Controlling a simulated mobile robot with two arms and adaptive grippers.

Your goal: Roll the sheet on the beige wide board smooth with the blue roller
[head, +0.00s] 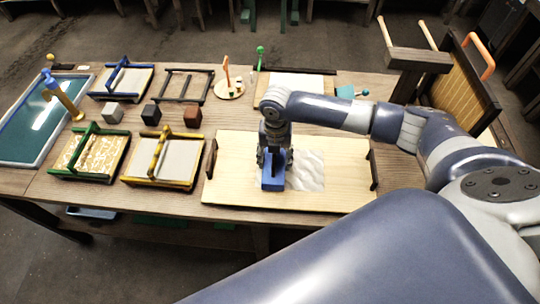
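The beige wide board (230,173) lies at the front middle of the table, with a dark handle at each short end. A pale, wrinkled sheet (308,172) lies on it, partly hidden by my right gripper. My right gripper (274,158) points down over the left part of the sheet and is shut on the blue roller (272,181). The roller is at or just above the sheet; contact cannot be told. My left gripper is not in view.
Framed trays (164,162) and small blocks (151,114) stand left of the board on the wooden table (130,205). A teal panel (35,125) lies at the far left.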

